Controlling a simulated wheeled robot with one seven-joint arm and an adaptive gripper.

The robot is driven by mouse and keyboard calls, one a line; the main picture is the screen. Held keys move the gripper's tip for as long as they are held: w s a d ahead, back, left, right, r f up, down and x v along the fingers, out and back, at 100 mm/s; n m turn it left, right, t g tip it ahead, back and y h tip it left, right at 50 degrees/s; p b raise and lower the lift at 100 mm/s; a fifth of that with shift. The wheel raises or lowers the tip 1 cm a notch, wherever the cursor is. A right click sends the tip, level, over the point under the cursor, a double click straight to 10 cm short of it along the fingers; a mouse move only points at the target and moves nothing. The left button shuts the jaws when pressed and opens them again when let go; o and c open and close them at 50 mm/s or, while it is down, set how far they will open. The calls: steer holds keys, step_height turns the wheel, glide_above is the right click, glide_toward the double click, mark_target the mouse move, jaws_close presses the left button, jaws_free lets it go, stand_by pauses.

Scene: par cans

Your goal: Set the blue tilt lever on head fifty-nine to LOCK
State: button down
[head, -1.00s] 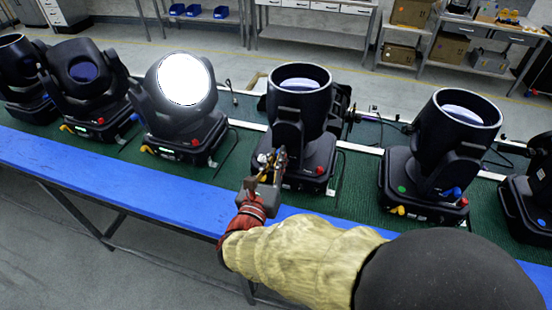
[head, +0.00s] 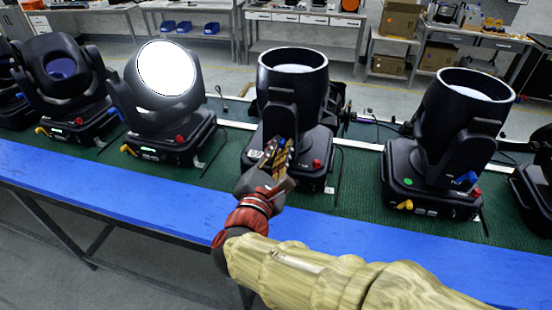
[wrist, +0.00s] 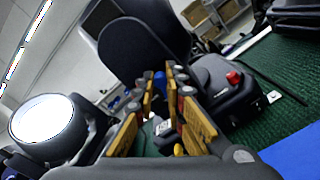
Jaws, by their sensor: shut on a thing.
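The moving head (head: 290,100) in front of me stands upright on the green mat, its lens barrel pointing up. A white label shows on its base, but I cannot read its number surely. Its blue tilt lever (head: 281,142) shows between my fingertips; it also shows in the wrist view (wrist: 159,80). My gripper (head: 279,155) is at the front of this head, its tan-padded fingers (wrist: 164,90) shut on the blue lever. The fingers hide much of the lever and any LOCK marking. A red knob (head: 316,164) sits to the right on the base.
A lit head (head: 165,110) stands to the left and another upright head (head: 455,120) to the right, with more beyond both. The blue bench edge (head: 100,185) runs along the front. Shelves with boxes (head: 398,18) stand behind.

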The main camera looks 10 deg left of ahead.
steer(key=shift+d+f+m+b, duration=0.2)
steer(key=shift+d+m+b, duration=0.05)
steer(key=shift+m+b, duration=0.85)
steer(key=c, duration=1.9)
jaws_free()
steer(key=shift+o, duration=0.4)
steer(key=shift+s, duration=0.15)
steer(key=s+a, duration=0.1)
steer(key=s, duration=1)
steer(key=shift+s, duration=0.4)
